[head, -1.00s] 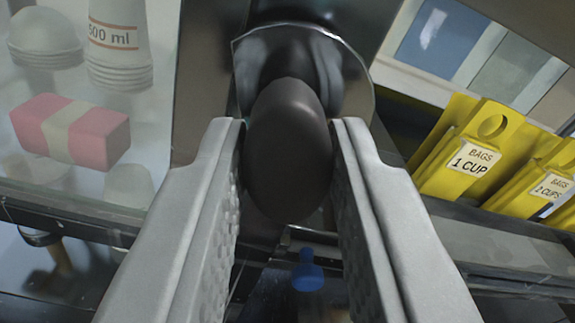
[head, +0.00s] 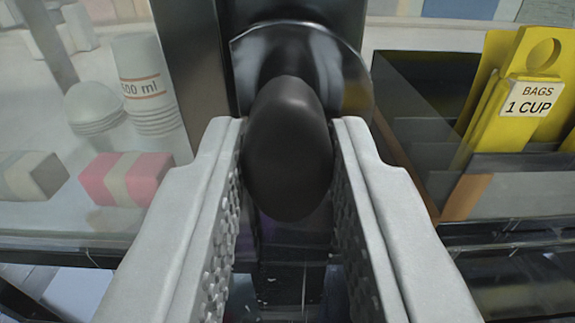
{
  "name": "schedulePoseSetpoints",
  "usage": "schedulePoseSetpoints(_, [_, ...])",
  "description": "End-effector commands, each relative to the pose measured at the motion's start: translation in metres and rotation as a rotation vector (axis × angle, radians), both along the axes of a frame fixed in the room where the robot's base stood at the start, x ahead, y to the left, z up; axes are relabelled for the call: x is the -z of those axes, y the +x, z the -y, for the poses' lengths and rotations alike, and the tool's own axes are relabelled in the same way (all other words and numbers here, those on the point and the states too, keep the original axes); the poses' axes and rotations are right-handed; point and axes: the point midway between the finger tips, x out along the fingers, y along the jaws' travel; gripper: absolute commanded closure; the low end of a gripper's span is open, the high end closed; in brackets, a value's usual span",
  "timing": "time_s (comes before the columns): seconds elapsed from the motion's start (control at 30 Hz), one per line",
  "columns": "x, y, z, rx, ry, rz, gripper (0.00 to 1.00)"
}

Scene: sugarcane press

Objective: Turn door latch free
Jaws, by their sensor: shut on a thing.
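The door latch (head: 288,150) is a dark, rounded oval knob in the middle of the head view. Behind it is a round metal plate (head: 350,85) on a dark upright post (head: 190,60). My gripper (head: 288,165) is shut on the latch, with one grey textured finger against its left side and one against its right side. The fingers hide part of the post below the latch.
Behind glass on the left are stacked 500 ml cups (head: 147,85), a pink and cream box (head: 125,180) and a dark and cream box (head: 32,176). On the right, a yellow holder labelled "BAGS 1 CUP" (head: 520,95) stands in a dark rack.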

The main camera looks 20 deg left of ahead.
Motion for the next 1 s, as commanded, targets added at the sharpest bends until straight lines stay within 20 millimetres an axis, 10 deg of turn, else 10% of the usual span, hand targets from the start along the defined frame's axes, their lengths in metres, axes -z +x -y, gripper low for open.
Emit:
schedulePoseSetpoints(0.1, [0.002,0.001,0.0,0.001,-0.002,-0.004,0.99])
schedulePoseSetpoints(0.13, [0.002,0.001,0.0,0.001,-0.002,-0.004,0.75])
schedulePoseSetpoints(0.23, [0.002,0.0,0.0,0.001,-0.002,-0.003,0.55])
schedulePoseSetpoints(0.67, [0.0,-0.007,0.002,0.0,-0.001,0.0,0.55])
schedulePoseSetpoints(1.0, [-0.001,-0.055,0.016,0.0,-0.001,0.001,0.55])
